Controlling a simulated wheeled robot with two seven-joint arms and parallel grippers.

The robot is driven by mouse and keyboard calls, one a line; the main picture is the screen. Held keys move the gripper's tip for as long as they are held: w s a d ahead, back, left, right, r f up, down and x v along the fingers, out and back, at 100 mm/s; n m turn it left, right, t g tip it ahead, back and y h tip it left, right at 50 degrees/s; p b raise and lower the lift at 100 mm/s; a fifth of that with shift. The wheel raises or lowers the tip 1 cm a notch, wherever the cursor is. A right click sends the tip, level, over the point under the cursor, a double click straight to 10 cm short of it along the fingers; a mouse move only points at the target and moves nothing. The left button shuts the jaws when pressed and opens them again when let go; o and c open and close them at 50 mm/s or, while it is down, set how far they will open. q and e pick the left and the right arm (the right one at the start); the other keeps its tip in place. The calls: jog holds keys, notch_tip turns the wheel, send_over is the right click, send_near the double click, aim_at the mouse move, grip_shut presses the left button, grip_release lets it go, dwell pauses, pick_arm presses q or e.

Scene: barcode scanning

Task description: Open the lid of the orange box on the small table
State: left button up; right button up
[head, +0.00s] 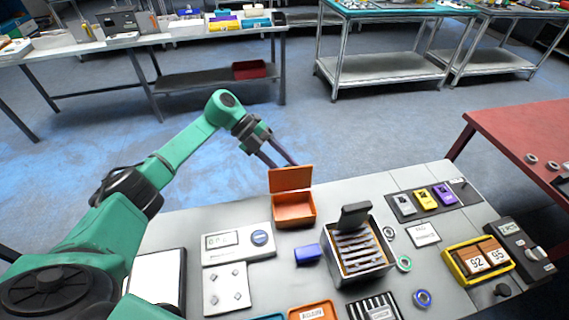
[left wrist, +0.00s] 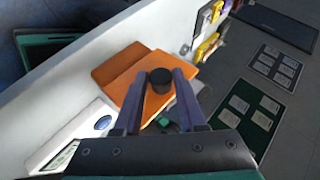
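The orange box (head: 294,213) stands on the small grey table in the head view. Its orange lid (head: 291,179) is raised at the box's far edge, its inner face toward me. My left gripper (head: 287,165) is just behind the lid, fingers apart, with the tips partly hidden by it. In the left wrist view my left gripper (left wrist: 160,75) has its fingers on either side of a black round knob (left wrist: 160,81) against the orange lid (left wrist: 182,70). A gap seems to show beside the knob; contact is unclear. My right gripper is not in view.
A white device with a display (head: 238,243) is on the left. A yellow tray (head: 480,262) holds brown blocks. Floor behind the table is clear.

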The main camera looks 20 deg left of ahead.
pick_arm(q)
jog(key=shift+o, duration=1.2)
jog(key=shift+a+r, duration=0.1)
jog(key=shift+a, duration=0.05)
jog(key=shift+w+a+r+b, duration=0.1)
jog(key=shift+a+r+b, duration=0.05)
jog(key=shift+a+b, duration=0.15)
jog(key=b+v, duration=0.3)
jog(key=v, duration=1)
jog(key=shift+r+b, duration=0.3)
